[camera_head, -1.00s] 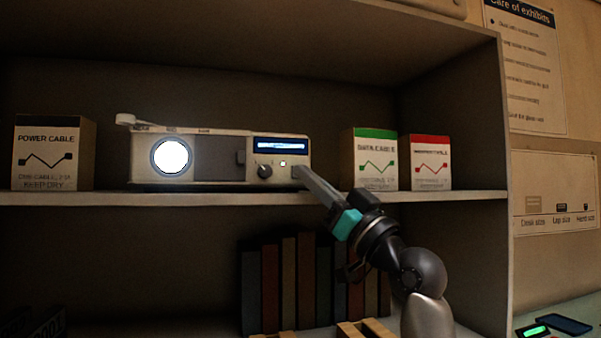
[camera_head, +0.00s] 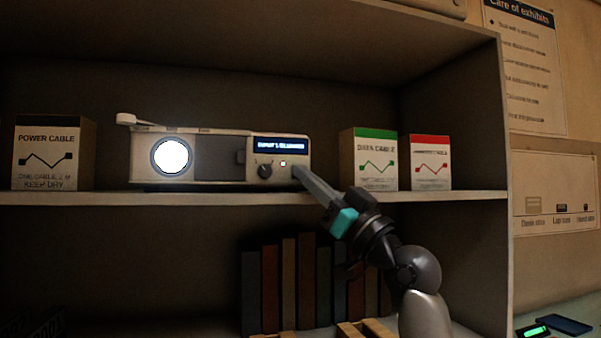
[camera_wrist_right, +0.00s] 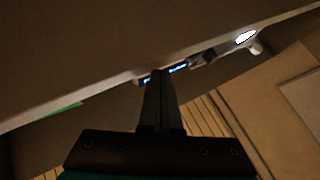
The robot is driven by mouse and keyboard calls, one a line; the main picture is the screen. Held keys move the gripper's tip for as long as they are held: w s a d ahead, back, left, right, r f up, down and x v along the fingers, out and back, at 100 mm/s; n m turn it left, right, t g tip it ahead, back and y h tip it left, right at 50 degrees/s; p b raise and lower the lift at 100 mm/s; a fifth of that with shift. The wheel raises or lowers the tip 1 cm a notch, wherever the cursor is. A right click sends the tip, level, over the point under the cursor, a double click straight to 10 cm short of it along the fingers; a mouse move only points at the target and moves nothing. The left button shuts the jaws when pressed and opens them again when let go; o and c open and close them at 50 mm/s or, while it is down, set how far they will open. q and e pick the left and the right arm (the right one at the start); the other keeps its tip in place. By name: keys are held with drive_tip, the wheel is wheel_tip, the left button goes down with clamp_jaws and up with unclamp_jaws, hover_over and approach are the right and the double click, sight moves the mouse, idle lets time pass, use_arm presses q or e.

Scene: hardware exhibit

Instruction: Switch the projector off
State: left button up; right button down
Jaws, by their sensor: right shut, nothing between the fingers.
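The projector (camera_head: 210,160) is a pale box on the upper shelf. Its round lens (camera_head: 171,157) glows white. On its front right are a blue lit display (camera_head: 281,145), a dark knob (camera_head: 264,171) and a small button with a reddish light (camera_head: 283,164). My right gripper (camera_head: 298,172) is shut and empty, its tips at the front right corner of the projector, just right of the small button. I cannot tell whether they touch it. In the right wrist view the closed fingers (camera_wrist_right: 158,78) reach toward the lit display (camera_wrist_right: 177,69). My left gripper is not in view.
A power cable box (camera_head: 48,155) stands left of the projector. A green-topped box (camera_head: 370,160) and a red-topped box (camera_head: 427,163) stand to its right, close to my right arm. The shelf edge (camera_head: 120,198) runs below the projector; books (camera_head: 305,280) stand underneath.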

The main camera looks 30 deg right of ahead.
drive_tip(key=shift+w, duration=0.15)
idle(0.4)
drive_tip(key=shift+s+a, duration=0.1)
drive_tip(key=shift+s, duration=0.5)
drive_tip(key=s, duration=0.3)
drive_tip(key=s+a, duration=0.1)
drive_tip(key=s, duration=0.1)
drive_tip(key=shift+s+a, duration=0.2)
drive_tip(key=shift+s, duration=0.2)
idle(1.0)
